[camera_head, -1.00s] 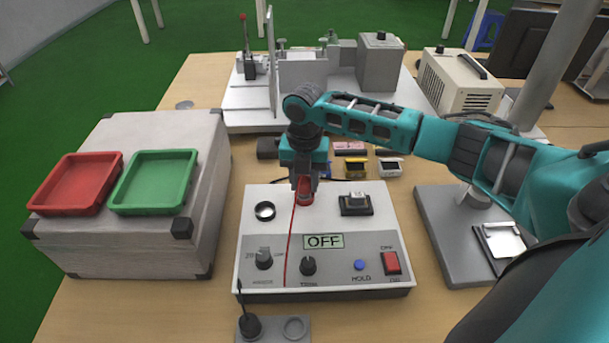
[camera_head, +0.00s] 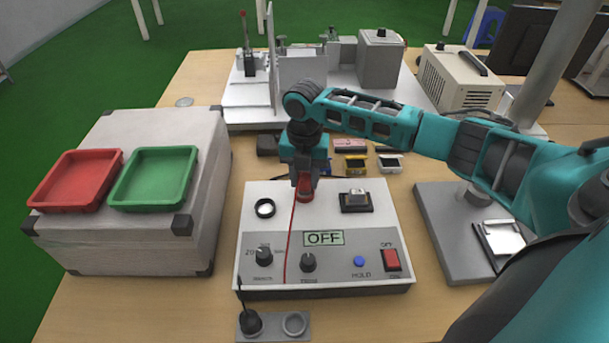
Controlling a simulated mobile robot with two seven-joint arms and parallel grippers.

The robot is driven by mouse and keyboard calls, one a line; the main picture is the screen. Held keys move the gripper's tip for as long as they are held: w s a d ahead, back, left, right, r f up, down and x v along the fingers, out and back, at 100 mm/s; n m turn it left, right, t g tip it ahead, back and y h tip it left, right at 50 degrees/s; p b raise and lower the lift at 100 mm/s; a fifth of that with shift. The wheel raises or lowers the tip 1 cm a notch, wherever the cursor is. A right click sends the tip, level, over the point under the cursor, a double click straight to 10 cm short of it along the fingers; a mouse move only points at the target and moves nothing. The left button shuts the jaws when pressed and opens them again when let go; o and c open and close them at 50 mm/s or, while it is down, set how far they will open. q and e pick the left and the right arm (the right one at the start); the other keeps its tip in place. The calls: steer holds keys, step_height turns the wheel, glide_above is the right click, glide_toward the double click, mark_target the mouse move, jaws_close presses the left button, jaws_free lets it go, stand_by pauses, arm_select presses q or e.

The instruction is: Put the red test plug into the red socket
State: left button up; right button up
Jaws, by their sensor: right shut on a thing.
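The red test plug (camera_head: 304,184) is in my right gripper (camera_head: 304,182), which points down over the back middle of the white test box (camera_head: 325,235). The gripper is shut on the plug. A red cable (camera_head: 289,235) hangs from it across the box's top and front. A red ring (camera_head: 304,198) of the socket shows right under the gripper. The plug is at the socket; I cannot tell how deep it sits, as the fingers hide the contact. My left gripper is not in view.
A black-rimmed round socket (camera_head: 265,208) and a black switch block (camera_head: 357,201) flank the gripper on the box. A black plug stands in a grey holder (camera_head: 273,325) in front. Red (camera_head: 76,205) and green (camera_head: 156,204) trays sit on a grey case at left.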

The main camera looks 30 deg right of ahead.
steer(key=shift+f, duration=0.65)
steer(key=o, duration=0.8)
steer(key=shift+r, duration=0.1)
steer(key=shift+r, duration=5.45)
